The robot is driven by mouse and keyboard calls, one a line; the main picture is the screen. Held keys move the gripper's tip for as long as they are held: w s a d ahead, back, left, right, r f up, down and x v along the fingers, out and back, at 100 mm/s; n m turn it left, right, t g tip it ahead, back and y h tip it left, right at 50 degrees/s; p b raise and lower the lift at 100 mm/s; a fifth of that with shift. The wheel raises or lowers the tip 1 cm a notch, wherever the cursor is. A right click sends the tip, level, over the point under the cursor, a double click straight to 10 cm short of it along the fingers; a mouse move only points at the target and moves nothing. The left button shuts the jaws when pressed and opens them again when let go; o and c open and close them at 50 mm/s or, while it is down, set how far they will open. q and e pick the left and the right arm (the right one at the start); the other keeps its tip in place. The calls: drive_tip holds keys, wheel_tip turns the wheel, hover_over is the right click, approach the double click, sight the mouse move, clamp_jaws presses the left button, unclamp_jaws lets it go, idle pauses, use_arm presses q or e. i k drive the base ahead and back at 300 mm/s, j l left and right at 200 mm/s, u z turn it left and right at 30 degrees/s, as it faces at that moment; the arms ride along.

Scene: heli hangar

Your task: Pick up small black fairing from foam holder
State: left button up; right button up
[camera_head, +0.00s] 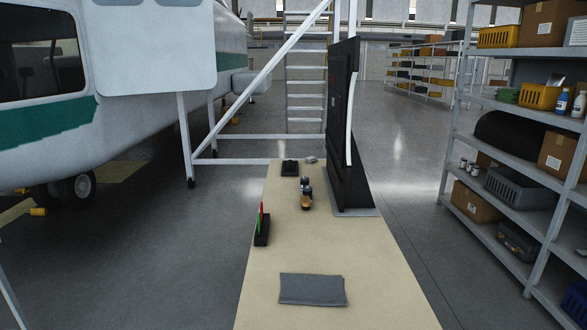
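Neither of my grippers is in view. A tall black panel (341,100) with a pale curved strip along its right edge stands upright at the right side of the tan table (330,260). Its lower part meets a black block-like stand (352,190) on a grey base (355,212). I cannot tell whether this is the fairing and its foam holder.
A folded grey cloth (312,290) lies near the table's front. A black holder with red and green upright items (262,230) stands at the left edge. An orange-and-black tool (306,198) lies mid-table. A helicopter (130,90) stands left, a loaded shelf rack (520,185) right. Open floor (415,180) lies between.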

sight(290, 164)
drive_tip(key=u, duration=1.1)
drive_tip(key=i+j+u, duration=0.2)
drive_tip(key=u, duration=0.2)
drive_tip(key=i+j+u, duration=0.1)
drive_tip(key=u, duration=0.3)
drive_tip(key=i+u, duration=0.4)
drive_tip(key=i+z, duration=0.45)
drive_tip(key=i, duration=0.25)
drive_tip(key=i+j+z, duration=0.2)
drive_tip(key=i+z, duration=0.25)
drive_tip(key=i, duration=0.2)
drive_tip(key=i+l+z, duration=0.15)
drive_tip(key=i+z, duration=0.6)
drive_tip(key=i+j+z, duration=0.15)
drive_tip(key=i+z, duration=0.2)
drive_tip(key=i, duration=0.2)
drive_tip(key=i+l, duration=0.1)
drive_tip(key=i, duration=0.9)
drive_tip(key=i+z, duration=0.15)
drive_tip(key=i, duration=1.85)
drive_tip(key=i+z, duration=0.1)
drive_tip(key=i, duration=0.9)
drive_tip(key=i+j, duration=0.15)
drive_tip(key=i, duration=0.85)
drive_tip(key=i+l+z, duration=0.05)
